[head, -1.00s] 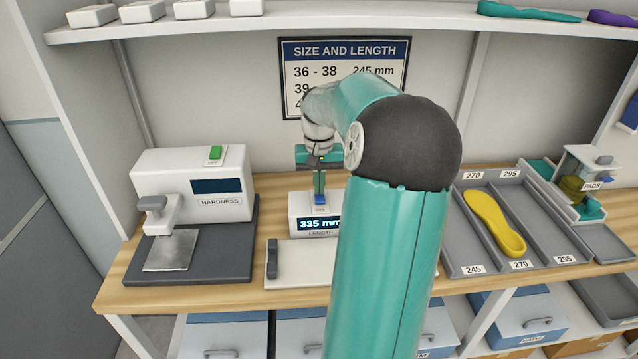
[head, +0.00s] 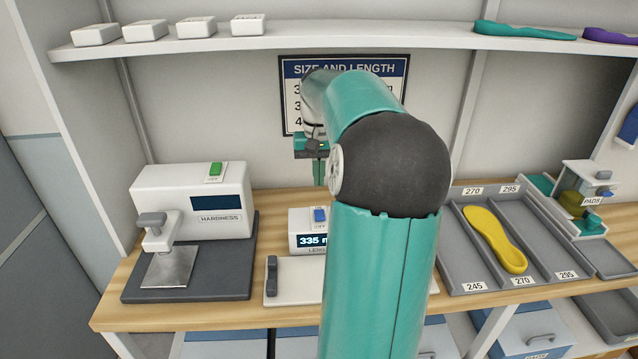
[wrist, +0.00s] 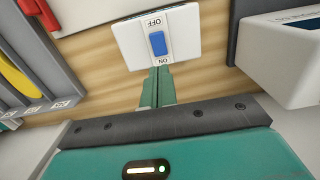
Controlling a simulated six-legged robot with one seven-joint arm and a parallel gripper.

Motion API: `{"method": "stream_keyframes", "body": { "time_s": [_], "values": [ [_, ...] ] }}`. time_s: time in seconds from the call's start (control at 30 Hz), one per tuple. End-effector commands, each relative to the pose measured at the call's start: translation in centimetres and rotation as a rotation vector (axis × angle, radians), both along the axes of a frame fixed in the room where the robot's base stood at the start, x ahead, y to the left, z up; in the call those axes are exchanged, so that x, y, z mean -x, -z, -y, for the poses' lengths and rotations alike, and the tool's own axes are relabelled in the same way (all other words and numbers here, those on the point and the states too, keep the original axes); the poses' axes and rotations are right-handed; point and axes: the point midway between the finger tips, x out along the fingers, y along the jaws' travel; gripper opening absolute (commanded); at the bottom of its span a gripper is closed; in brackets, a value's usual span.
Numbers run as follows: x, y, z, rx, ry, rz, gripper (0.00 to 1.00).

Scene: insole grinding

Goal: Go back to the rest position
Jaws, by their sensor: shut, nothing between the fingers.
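My gripper (head: 319,172) is shut and empty. In the head view it hangs above the length gauge (head: 305,258), partly hidden behind my own arm. The gauge is white with a blue switch (head: 320,214) on top and a display that reads 335, its right part hidden by my arm. In the wrist view the closed fingers (wrist: 157,88) point toward the blue switch (wrist: 157,43), which is marked ON and OFF. The head view shows a gap between the fingertips and the switch.
A hardness tester (head: 192,205) with a green switch stands at the left. A grey tray (head: 455,255) holding a yellow insole (head: 495,240) lies at the right. A white shelf (head: 360,38) with boxes and insoles runs above, and a size chart (head: 399,90) hangs behind my arm.

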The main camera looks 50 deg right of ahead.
Motion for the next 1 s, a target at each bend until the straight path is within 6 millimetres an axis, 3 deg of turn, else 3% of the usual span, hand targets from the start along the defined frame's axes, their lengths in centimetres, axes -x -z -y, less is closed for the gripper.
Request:
{"method": "stream_keyframes", "body": {
  "time_s": [0.5,0.63,0.77,1.0],
  "values": [
    [0.0,0.0,0.0,0.0,0.0,0.0,0.0],
    [-0.6,-0.3,-1.3,0.014,-0.024,-0.001,0.0],
    [-2.3,-1.2,-5.8,0.062,-0.103,-0.001,0.0],
    [-3.6,-3.0,-17.6,0.179,-0.307,0.05,0.0]
  ]
}}
